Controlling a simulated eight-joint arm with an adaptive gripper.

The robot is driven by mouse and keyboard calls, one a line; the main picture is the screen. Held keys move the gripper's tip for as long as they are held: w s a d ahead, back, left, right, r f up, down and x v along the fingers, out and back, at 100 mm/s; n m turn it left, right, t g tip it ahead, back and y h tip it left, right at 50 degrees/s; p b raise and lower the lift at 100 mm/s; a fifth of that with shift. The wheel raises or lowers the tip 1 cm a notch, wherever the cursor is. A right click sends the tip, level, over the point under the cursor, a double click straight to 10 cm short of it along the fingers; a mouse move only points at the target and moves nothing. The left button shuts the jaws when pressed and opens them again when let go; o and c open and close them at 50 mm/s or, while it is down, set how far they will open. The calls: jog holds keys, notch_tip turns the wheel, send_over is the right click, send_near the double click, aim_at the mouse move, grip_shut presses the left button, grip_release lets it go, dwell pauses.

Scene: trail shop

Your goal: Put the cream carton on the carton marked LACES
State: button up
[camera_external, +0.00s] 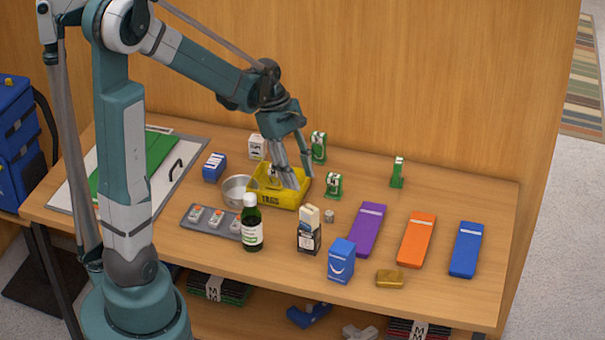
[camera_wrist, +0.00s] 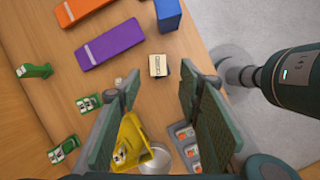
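The cream carton (camera_external: 309,215) appears to rest on top of a dark carton with a white label (camera_external: 308,240) near the table's front middle. The label is too small to read for LACES. In the wrist view the cream carton (camera_wrist: 158,64) shows from above with dark print, a dark edge showing at its right. My gripper (camera_external: 290,178) is open over the yellow bin, behind and left of the cream carton, and apart from it. In the wrist view the fingers of my gripper (camera_wrist: 160,88) are spread with nothing between them.
The yellow bin (camera_external: 273,199) is under my gripper, beside a metal bowl (camera_external: 235,188). A dark bottle (camera_external: 251,230) stands left of the cartons. The table's back right is mostly clear.

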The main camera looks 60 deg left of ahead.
jog(key=s+d+r+m+t+y, duration=0.2)
jog(key=s+d+r+m, duration=0.4)
jog(key=d+m, duration=0.3)
jog(key=s+d+r+m+t+y, duration=0.1)
jog(key=s+d+r+m+t, duration=0.2)
jog(key=s+d+r+m, duration=0.3)
jog(key=shift+s+d+r+m+y, duration=0.15)
jog(key=shift+s+d+m+y, duration=0.3)
jog(key=shift+d+m, duration=2.2)
jog(key=shift+a+m, duration=0.55)
